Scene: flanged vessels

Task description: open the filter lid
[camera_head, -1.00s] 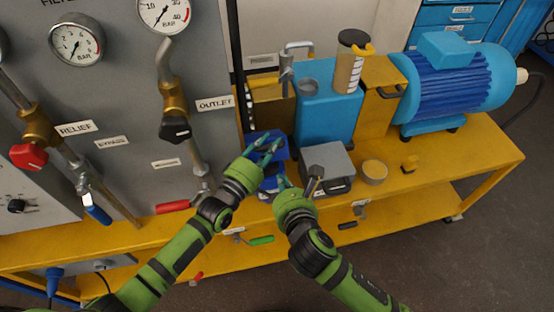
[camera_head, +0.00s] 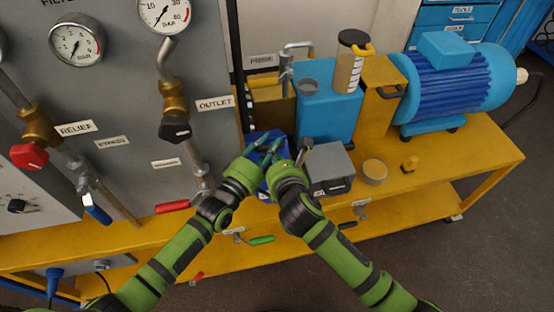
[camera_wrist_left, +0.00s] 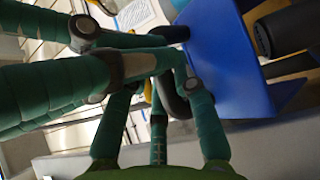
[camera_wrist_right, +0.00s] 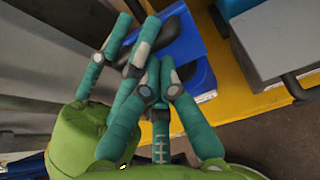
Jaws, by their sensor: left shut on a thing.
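The left wrist view shows that piece (camera_wrist_left: 171,98) between the fingers, beside the blue bin wall (camera_wrist_left: 225,60). My right gripper (camera_head: 284,157) is close against the left one. In the right wrist view its fingers (camera_wrist_right: 160,75) come close together and overlap the left fingers, so its hold is unclear. A black rounded piece (camera_wrist_right: 180,30) lies beyond them at the blue bin. I cannot make out which part is the filter lid.
A grey box (camera_head: 328,163) stands right of the grippers, with a round tan-topped cup (camera_head: 374,172) beside it. Behind are a blue tank (camera_head: 325,115) and a clear cylinder with a dark cap (camera_head: 352,38). A blue motor (camera_head: 455,80) stands at right. A gauge panel (camera_head: 130,90) rises at left.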

